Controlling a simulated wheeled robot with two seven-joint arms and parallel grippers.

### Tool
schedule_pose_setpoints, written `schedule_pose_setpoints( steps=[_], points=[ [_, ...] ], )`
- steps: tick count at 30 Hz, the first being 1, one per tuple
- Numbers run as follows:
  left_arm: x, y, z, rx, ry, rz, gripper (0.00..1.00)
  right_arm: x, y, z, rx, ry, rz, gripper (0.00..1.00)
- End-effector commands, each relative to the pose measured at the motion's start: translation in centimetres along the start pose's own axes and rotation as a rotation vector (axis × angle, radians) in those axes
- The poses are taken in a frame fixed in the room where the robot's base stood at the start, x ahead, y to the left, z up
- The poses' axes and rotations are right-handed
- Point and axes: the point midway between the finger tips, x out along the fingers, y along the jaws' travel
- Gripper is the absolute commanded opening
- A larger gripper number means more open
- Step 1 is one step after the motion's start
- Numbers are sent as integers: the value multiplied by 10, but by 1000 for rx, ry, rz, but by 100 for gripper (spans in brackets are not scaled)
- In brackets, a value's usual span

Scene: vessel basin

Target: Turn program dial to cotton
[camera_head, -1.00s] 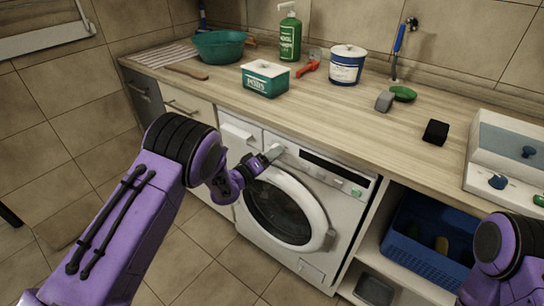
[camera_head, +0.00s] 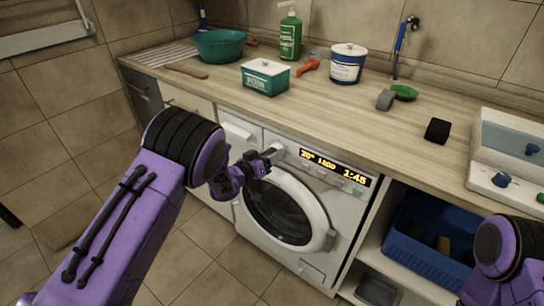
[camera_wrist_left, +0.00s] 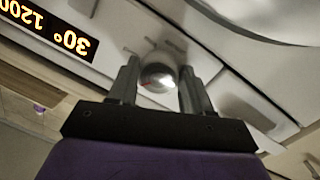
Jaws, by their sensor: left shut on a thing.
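The washing machine (camera_head: 312,240) stands under the worktop with its round door shut. Its display (camera_head: 335,167) is lit with amber text ending in 1:45. In the left wrist view the display (camera_wrist_left: 45,32) appears upside down and reads 30° and 1200. My left gripper (camera_head: 272,153) is at the machine's control panel, left of the display. In the left wrist view its two fingers are shut on the round silver program dial (camera_wrist_left: 158,75), one on either side. A small red mark shows on the dial. No cotton label is readable. My right gripper is out of view.
The worktop (camera_head: 300,103) above holds a teal bowl (camera_head: 219,46), a green bottle (camera_head: 290,36), a teal box (camera_head: 265,78), a white-and-blue tub (camera_head: 347,64) and a black block (camera_head: 437,131). A blue crate (camera_head: 420,255) sits on the shelf right of the machine.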

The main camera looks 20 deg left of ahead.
Motion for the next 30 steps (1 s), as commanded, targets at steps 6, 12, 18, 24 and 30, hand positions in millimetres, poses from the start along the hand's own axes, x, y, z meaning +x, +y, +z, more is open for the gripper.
schedule_pose_setpoints(
  steps=[6, 12, 18, 24, 30],
  points=[
    [0, 0, 0, 113, -7, -11, 19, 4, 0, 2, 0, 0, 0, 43],
    [0, 0, 0, 170, -11, -16, 19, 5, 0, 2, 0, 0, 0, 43],
    [0, 0, 0, 188, -12, -18, 19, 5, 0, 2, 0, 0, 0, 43],
    [0, 0, 0, 188, -13, -18, 19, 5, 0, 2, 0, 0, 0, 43],
    [0, 0, 0, 187, -13, -18, 75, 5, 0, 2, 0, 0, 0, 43]
  ],
)
